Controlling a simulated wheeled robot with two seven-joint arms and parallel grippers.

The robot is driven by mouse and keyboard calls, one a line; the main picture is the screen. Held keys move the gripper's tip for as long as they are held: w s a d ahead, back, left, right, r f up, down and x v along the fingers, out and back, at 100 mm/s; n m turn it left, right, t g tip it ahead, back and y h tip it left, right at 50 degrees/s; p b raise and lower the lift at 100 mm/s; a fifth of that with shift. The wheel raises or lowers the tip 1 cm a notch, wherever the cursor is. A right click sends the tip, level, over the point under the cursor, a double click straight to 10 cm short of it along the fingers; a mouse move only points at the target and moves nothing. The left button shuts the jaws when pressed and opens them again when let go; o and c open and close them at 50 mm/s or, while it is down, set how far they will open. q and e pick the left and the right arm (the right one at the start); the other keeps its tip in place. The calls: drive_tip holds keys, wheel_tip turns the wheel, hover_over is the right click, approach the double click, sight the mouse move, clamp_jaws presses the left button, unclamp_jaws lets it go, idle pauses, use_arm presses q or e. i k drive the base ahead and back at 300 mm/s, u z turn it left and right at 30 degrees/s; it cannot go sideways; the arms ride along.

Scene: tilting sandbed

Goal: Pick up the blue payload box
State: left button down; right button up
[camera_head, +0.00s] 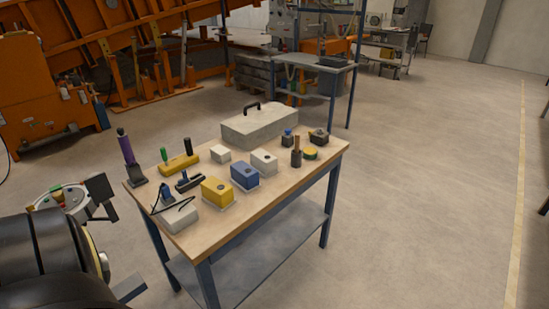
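The blue payload box (244,176) sits upright on the wooden tabletop (262,205), near its front edge. It stands between a yellow box (217,191) and a white box (264,161), with a dark round spot on top. Nothing holds it. My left gripper (115,238) is at the lower left, beside the table's left end and well away from the blue box. Its two dark finger plates are wide apart with nothing between them.
A grey case (260,126) with a black handle stands at the table's back. A purple-handled tool (127,150), a yellow block (178,163) and a whitish block (180,217) stand leftward. Small dark items (318,136) stand at the right end. Open floor (430,200) lies to the right.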

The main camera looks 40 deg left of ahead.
sight(245, 177)
drive_tip(key=i, duration=1.3)
drive_tip(key=u, duration=2.5)
drive_tip(key=i, duration=1)
drive_tip(key=z, duration=0.05)
